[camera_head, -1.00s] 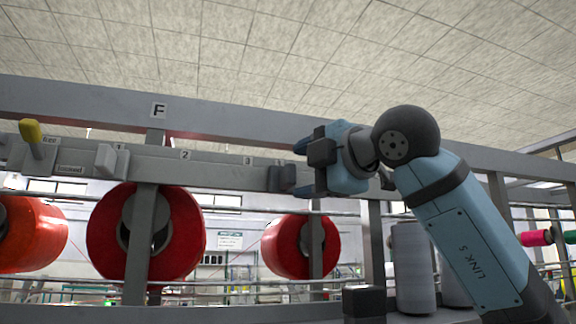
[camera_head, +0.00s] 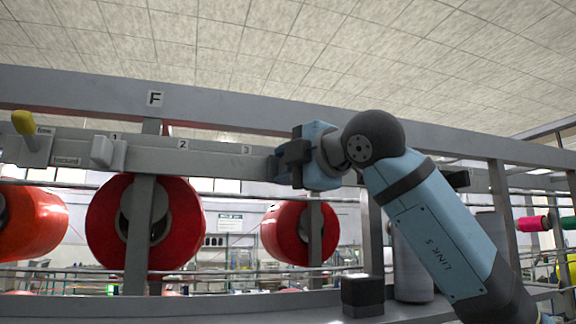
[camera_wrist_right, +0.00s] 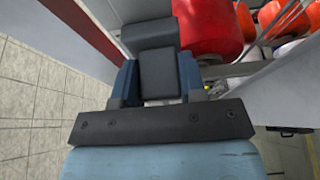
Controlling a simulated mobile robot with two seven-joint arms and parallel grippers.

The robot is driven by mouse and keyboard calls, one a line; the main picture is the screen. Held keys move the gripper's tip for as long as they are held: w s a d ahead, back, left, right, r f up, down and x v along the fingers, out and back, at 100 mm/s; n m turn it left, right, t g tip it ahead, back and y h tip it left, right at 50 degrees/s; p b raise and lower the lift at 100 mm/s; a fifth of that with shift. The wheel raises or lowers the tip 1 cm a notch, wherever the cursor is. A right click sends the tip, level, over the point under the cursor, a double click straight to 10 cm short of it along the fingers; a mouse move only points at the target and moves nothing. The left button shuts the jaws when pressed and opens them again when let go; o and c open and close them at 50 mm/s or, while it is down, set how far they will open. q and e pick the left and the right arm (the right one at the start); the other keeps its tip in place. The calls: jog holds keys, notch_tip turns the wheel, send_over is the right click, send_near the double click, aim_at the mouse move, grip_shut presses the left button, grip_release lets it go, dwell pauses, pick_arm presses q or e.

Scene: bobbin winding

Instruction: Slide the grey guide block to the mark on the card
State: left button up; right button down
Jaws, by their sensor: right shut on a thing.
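The dark grey guide block (camera_head: 283,172) sits on the grey rail (camera_head: 215,163), to the right of the number 3. My right gripper (camera_head: 287,163) is shut on it from the right and hides part of it. In the right wrist view the block (camera_wrist_right: 143,36) lies at the tips of the blue fingers, beyond a dark piece between them. The rail carries small number labels 1, 2 (camera_head: 183,144) and 3 (camera_head: 247,149). I cannot make out which card bears the mark. My left gripper is not in view.
A light grey block (camera_head: 103,151) stands on the rail near number 1. A yellow-knobbed lever (camera_head: 24,123) is at the far left. Large red bobbins (camera_head: 180,222) hang below the rail. A black box (camera_head: 362,296) stands on the lower shelf.

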jog(key=shift+d+f, duration=0.15)
jog(key=shift+d, duration=0.05)
jog(key=w+d+b, duration=0.3)
jog(key=d+b, duration=0.1)
jog(key=d, duration=0.6)
jog(key=shift+w, duration=0.2)
jog(key=c, duration=0.7)
grip_release()
jog(key=shift+b+v, duration=2.15)
jog(key=shift+v, duration=4.8)
